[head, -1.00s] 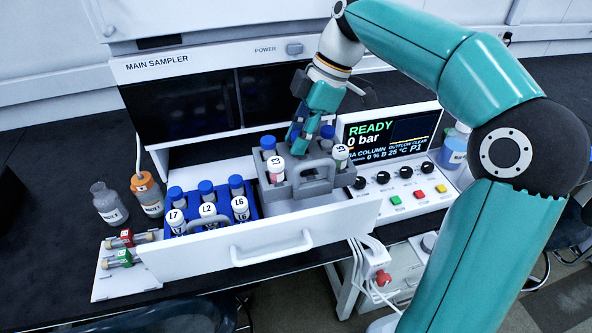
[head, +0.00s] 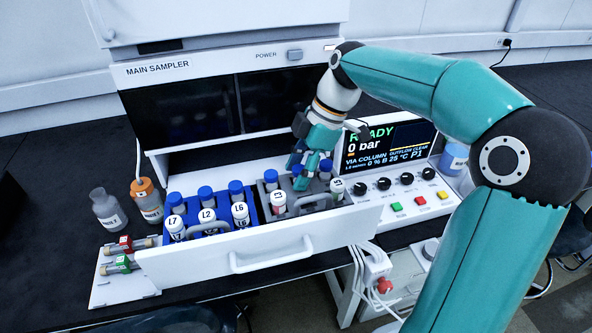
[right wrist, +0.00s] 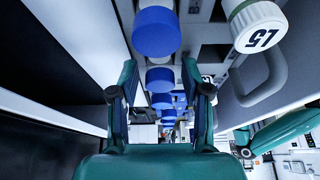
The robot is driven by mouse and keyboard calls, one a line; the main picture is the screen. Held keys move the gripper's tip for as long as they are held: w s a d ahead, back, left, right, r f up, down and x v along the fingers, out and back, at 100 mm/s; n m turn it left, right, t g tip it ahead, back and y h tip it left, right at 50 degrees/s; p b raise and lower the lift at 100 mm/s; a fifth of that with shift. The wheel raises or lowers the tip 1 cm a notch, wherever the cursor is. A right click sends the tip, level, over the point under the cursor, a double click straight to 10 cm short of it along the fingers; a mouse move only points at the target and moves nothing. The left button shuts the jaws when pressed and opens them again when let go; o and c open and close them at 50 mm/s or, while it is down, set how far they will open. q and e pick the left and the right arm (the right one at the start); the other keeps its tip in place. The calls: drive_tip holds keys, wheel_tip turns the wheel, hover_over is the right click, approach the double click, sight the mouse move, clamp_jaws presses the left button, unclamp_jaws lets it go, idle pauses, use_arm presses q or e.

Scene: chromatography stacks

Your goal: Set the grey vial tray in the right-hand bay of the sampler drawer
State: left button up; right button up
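The grey vial tray (head: 322,200) sits low in the right-hand bay of the pulled-out white sampler drawer (head: 265,240), beside the blue tray. It carries blue-capped vials, including L3 (head: 278,203) and L5 (head: 337,188), and looks level. Its base is hidden behind the drawer front. My right gripper (head: 306,178) points down over the middle of the grey tray. In the right wrist view its fingers (right wrist: 160,105) are apart, with blue caps (right wrist: 157,32) beyond and nothing visibly clasped. Vial L5 also shows there (right wrist: 258,27). My left gripper is out of view.
The blue tray (head: 254,212) with several vials fills the left bay. The control console (head: 390,170) stands close to the right, and the sampler cabinet (head: 190,110) behind. Two bottles (head: 107,210) and a white rack with two small tubes (head: 122,270) are at left.

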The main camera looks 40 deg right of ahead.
drive_tip(key=shift+r, duration=0.15)
drive_tip(key=p+v, duration=0.1)
drive_tip(key=v, duration=1)
drive_tip(key=shift+d+r, duration=0.2)
drive_tip(key=shift+r, duration=0.15)
drive_tip(key=shift+s, duration=0.1)
